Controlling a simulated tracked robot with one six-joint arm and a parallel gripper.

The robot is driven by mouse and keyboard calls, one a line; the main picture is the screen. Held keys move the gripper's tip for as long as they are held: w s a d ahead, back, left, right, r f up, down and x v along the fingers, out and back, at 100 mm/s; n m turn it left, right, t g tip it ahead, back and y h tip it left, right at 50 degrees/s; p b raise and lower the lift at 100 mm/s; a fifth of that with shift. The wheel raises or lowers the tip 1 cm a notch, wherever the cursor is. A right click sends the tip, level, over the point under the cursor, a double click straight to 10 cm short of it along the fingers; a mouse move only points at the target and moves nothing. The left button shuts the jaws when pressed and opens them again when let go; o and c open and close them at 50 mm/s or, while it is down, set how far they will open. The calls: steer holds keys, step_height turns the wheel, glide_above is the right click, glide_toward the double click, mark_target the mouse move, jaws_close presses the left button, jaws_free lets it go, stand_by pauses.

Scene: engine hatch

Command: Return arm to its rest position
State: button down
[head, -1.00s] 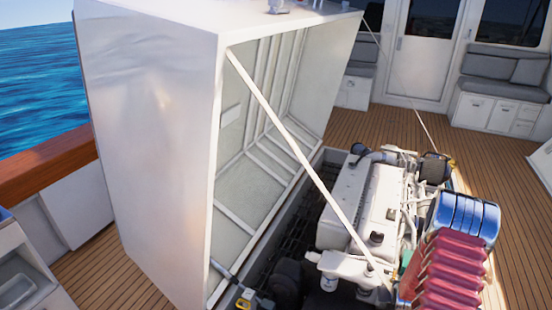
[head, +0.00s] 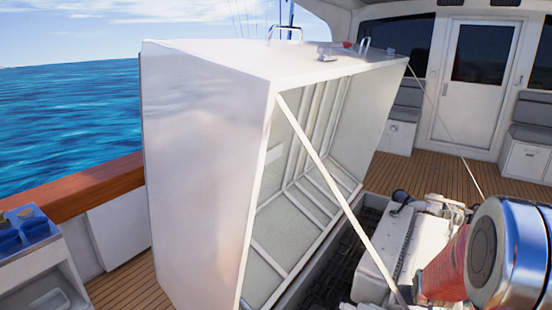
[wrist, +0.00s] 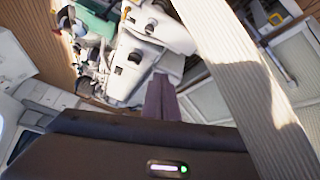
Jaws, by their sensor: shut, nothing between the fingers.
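My gripper (wrist: 161,97) shows in the wrist view with its dark fingers together and nothing between them. It points toward the white engine (wrist: 145,50), apart from it as far as I can see. A pale ribbed strut (wrist: 240,80) crosses the right of that view, close to the camera. In the head view, my red and silver arm links (head: 490,258) fill the lower right, in front of part of the engine (head: 385,255). My gripper is not visible there.
The big white hatch lid (head: 205,165) stands open, held by a slanting strut (head: 335,190). A wooden rail (head: 75,200) and a side counter (head: 50,275) are at left. A cabin door (head: 475,85) and seats are behind. Open deck (head: 430,165) lies beyond the engine.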

steer(key=s+a+r+n+y, duration=0.1)
steer(key=s+a+r, duration=0.4)
steer(key=a+r, duration=0.3)
steer(key=s+a+r, duration=0.5)
steer(key=a+r, duration=0.2)
steer(key=r, duration=0.2)
steer(key=s+a+r+y, duration=0.1)
steer(key=s+a+r, duration=0.1)
steer(key=s+a, duration=0.3)
steer(key=s+a+r+n+y, duration=0.1)
steer(key=s+a+r, duration=0.2)
steer(key=s, duration=0.7)
steer(key=shift+s+a+g, duration=0.2)
steer(key=shift+a+g, duration=0.2)
steer(key=shift+a, duration=0.75)
